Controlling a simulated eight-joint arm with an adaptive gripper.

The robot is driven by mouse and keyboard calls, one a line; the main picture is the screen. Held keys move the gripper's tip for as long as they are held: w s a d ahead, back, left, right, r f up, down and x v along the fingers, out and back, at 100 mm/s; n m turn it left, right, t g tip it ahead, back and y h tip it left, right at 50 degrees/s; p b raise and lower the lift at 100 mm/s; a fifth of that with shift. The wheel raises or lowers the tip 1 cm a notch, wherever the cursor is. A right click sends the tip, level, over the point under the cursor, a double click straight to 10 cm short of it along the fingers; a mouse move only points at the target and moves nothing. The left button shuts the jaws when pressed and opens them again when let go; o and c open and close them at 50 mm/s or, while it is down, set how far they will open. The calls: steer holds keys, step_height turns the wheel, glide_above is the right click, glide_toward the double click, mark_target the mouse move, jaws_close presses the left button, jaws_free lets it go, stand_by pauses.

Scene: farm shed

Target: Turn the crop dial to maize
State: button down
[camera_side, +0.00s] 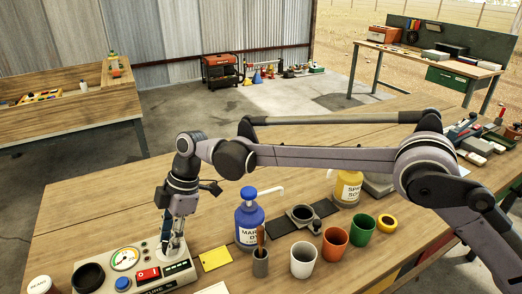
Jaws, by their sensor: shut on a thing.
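A pale meter box (150,288) with part of a word ending in "TURE" on its front stands at the bottom left of the side view. Its top carries a round gauge (125,259), a red switch (148,274), a blue button (123,284) and a dark round cup (88,277). My gripper (173,250) points down at the back right of the box top, shut on what seems to be the crop dial. The fingers cover the dial, so its pointer and crop marks cannot be read.
A yellow card (215,259), a blue pump bottle (249,222), a grey holder with a brown-handled tool (261,263), and white (303,260), orange (335,244) and green (361,231) cups stand right of the box. Bare wood (90,215) lies behind it.

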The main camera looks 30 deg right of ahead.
steer(key=shift+f+n, duration=0.1)
steer(key=shift+n, duration=0.2)
steer(key=c, duration=1)
jaws_free()
steer(key=shift+o, duration=0.2)
steer(key=v, duration=1.2)
steer(key=shift+a, duration=0.1)
